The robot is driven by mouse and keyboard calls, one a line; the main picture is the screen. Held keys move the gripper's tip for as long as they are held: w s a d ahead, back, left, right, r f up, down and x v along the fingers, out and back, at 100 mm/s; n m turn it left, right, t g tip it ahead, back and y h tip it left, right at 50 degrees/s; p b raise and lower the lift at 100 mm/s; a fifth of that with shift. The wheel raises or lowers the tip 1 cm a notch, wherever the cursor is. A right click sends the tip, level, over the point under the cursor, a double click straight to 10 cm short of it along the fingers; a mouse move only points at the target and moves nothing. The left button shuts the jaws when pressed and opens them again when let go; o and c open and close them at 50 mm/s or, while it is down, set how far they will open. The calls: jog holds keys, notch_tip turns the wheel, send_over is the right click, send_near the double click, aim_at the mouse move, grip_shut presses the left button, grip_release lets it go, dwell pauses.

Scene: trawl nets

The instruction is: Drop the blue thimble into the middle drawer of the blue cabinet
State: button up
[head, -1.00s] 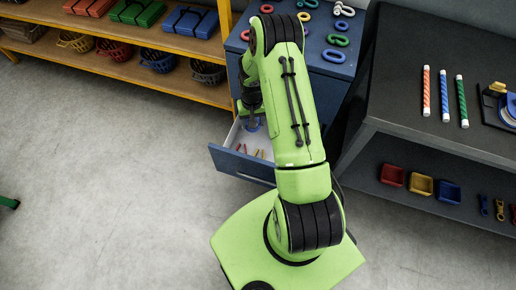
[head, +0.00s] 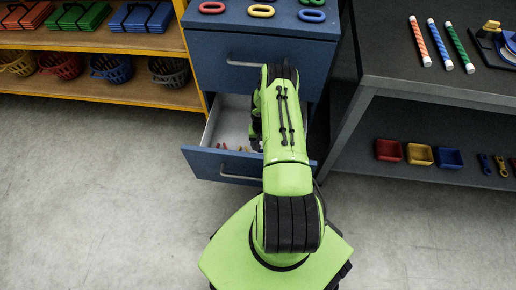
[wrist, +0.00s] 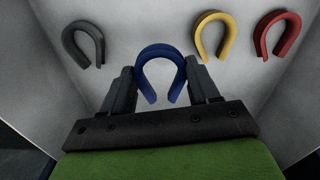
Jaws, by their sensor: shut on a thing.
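In the wrist view the blue thimble (wrist: 158,50), a U-shaped loop, sits between the two black fingers of my gripper (wrist: 160,78), which is shut on it. The thimble's open end points toward the gripper. Behind it are the pale walls and floor of the open drawer (wrist: 190,12); I cannot tell whether the thimble touches the floor. In the head view the open drawer (head: 222,165) juts from the blue cabinet (head: 225,45), below a shut top drawer.
A grey thimble (wrist: 84,42), a yellow thimble (wrist: 214,36) and a red thimble (wrist: 277,34) lie in the drawer. A yellow-framed shelf (head: 120,95) with baskets stands left, a dark workbench (head: 390,60) right. The floor at left is clear.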

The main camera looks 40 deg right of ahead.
aim_at(261, 150)
notch_tip(261, 150, down, 5)
jog(key=shift+r+b, duration=0.15)
jog(key=shift+b, duration=0.8)
jog(key=shift+w+r, duration=0.1)
jog(key=shift+r, duration=0.1)
jog(key=shift+f, duration=0.6)
jog(key=o, duration=1.1)
